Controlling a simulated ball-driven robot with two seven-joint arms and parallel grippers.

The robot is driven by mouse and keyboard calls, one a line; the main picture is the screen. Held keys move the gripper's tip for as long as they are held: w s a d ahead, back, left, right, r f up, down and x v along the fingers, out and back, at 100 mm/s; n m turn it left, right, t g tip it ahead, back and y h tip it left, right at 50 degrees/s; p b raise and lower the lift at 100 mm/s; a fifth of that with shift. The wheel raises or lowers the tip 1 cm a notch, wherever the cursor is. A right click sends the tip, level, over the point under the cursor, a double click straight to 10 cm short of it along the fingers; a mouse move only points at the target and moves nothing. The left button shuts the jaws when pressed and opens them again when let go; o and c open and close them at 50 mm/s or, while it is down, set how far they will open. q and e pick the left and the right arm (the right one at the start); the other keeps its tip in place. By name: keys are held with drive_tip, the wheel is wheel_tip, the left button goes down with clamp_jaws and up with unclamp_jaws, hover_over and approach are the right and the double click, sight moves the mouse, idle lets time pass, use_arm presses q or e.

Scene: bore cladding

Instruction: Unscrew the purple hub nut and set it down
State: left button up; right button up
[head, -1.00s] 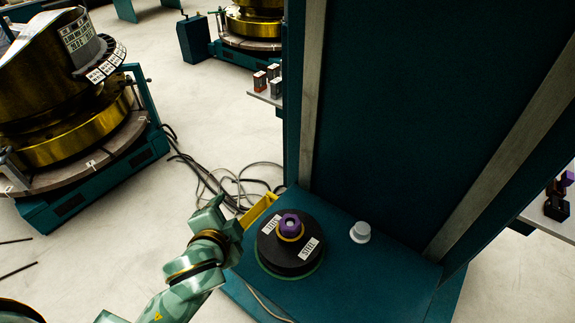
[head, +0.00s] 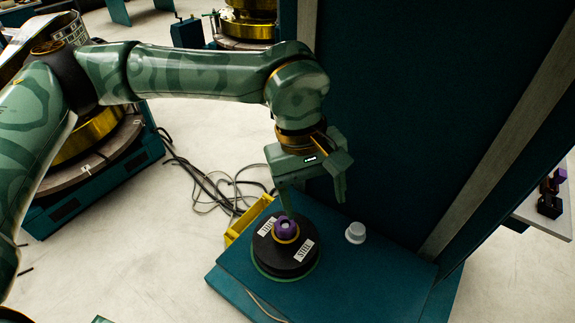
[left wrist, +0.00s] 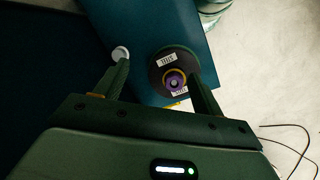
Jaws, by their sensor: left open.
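The purple hub nut (head: 286,229) sits at the centre of a black disc (head: 272,258) labelled STEEL, with a yellow ring under the nut. The disc rests on the teal base plate (head: 225,280). My left gripper (head: 315,206) is open and empty above the disc, its fingers pointing down. In the left wrist view the nut (left wrist: 174,83) lies between the two fingers, nearer the right finger, and lower than the fingertips by an amount I cannot tell. My right gripper is not in view.
A small white knob (head: 355,233) stands on the base plate right of the disc. A tall teal column (head: 400,110) rises behind. A yellow block (head: 248,220) lies at the plate's left edge. Black cables (head: 205,190) lie on the floor at left.

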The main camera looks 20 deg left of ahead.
use_arm(q)
drive_tip(key=r+t+y, duration=0.1)
drive_tip(key=r+y, duration=0.1)
hover_over(286, 226)
drive_tip(key=shift+y, duration=0.3)
wheel_tip(286, 226, down, 16)
drive_tip(key=shift+s+f+p, duration=0.1)
drive_tip(key=shift+f+p, duration=0.15)
drive_tip(key=shift+p, duration=0.15)
drive_tip(key=c, duration=1.1)
drive_tip(key=n, duration=1.2)
drive_tip(key=shift+r, duration=0.1)
